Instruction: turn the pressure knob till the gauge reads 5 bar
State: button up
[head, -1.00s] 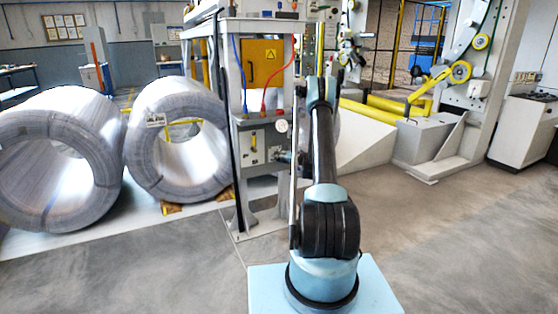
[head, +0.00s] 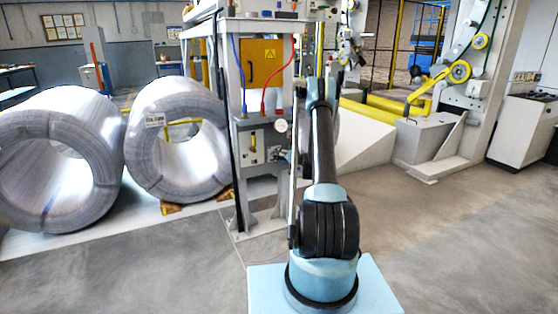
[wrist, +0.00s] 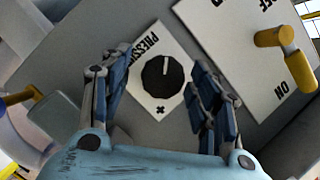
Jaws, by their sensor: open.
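The black pressure knob (wrist: 162,77) sits on a white plate (wrist: 150,104) lettered "PRESSU…" with a plus sign, in the wrist view. A white line marks the knob, pointing to the plate's upper edge. My gripper (wrist: 160,88) is open, with one finger on each side of the knob; I cannot tell whether either finger touches it. In the head view a small round white gauge (head: 281,126) shows on the machine's front; its reading is too small to make out. The gripper there is mostly hidden behind my arm.
A yellow lever (wrist: 287,58) stands on an ON/OFF plate (wrist: 235,45) right of the knob in the wrist view. Large wire coils (head: 60,160) lie left of the machine frame (head: 245,190) in the head view. Floor at the right is clear.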

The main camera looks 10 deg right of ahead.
jog(key=shift+s, duration=0.1)
jog(key=v, duration=1.1)
jog(key=shift+s+d, duration=0.3)
jog(key=shift+s, duration=0.05)
